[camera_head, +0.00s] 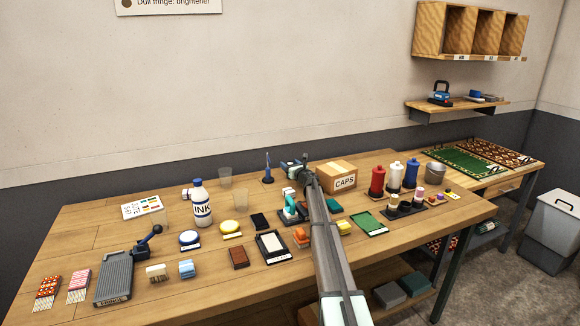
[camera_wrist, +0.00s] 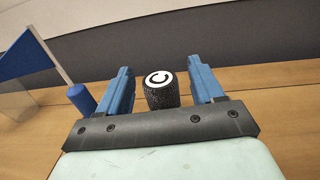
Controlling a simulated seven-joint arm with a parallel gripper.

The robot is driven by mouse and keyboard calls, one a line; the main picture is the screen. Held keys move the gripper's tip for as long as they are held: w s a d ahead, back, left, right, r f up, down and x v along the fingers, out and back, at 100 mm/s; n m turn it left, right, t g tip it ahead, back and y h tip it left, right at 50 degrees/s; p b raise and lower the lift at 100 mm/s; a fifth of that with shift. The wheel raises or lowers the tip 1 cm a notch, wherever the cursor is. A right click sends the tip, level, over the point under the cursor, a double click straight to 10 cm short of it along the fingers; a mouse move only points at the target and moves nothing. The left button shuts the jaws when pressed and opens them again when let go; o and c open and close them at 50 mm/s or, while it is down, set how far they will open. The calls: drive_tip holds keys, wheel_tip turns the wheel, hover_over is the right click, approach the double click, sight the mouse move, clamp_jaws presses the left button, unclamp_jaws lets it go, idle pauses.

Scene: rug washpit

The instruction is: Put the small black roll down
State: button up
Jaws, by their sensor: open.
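The small black roll (camera_wrist: 161,97), with a white top marked with a black C, stands upright in the wrist view. It appears to stand on the wooden table (camera_wrist: 260,110). My gripper (camera_wrist: 160,82) is open, with one blue finger on each side of the roll and a visible gap on both sides. In the head view my gripper (camera_head: 292,165) is at the back of the table, left of the CAPS box (camera_head: 337,177). I cannot make out the roll in that view.
A small blue flag on a stand (camera_head: 268,168) is close left of my gripper, and its blue flag (camera_wrist: 20,58) shows in the wrist view. An ink bottle (camera_head: 201,205), stamps and pads crowd the table's middle. Red, white and blue bottles (camera_head: 394,178) stand right of the box.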

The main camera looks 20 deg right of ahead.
drive_tip(key=shift+r, duration=0.1)
drive_tip(key=shift+s, duration=0.25)
drive_tip(key=shift+s+d, duration=0.1)
drive_tip(key=shift+s, duration=1.1)
wheel_tip(320, 180, up, 7)
